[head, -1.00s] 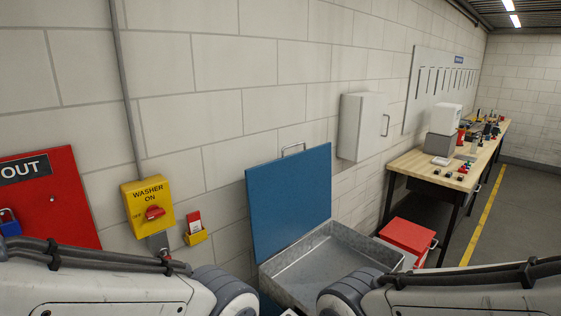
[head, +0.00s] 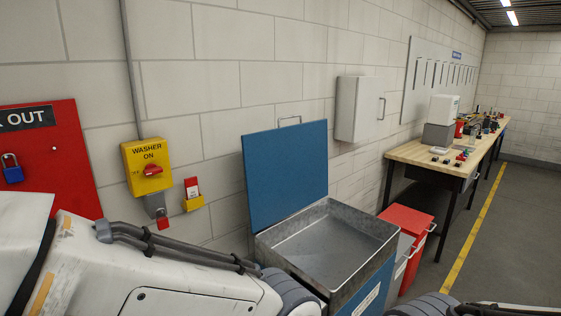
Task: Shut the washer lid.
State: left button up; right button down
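The washer is a blue cabinet with an open grey metal basin (head: 325,243) on top. Its blue lid (head: 286,175) stands upright at the back, against the wall side, with a metal handle (head: 290,121) on its top edge. The lid is open and the basin looks empty. My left arm crosses the lower left of the head view and covers the washer's near left corner. Part of my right arm shows at the bottom right. Neither gripper is in view.
A yellow washer switch box (head: 147,167) and a red lockout board (head: 50,165) with a blue padlock (head: 12,169) are on the wall at left. A red bin (head: 407,240) stands right of the washer. A wooden workbench (head: 430,155) lies beyond. Floor at right is clear.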

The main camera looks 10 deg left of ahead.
aim_at(286, 168)
jog(key=u, duration=0.35)
jog(key=k, duration=0.15)
jog(key=z, duration=1.2)
jog(key=i, duration=0.75)
jog(key=u, duration=1.15)
jog(key=i, duration=0.8)
jog(key=u, duration=0.95)
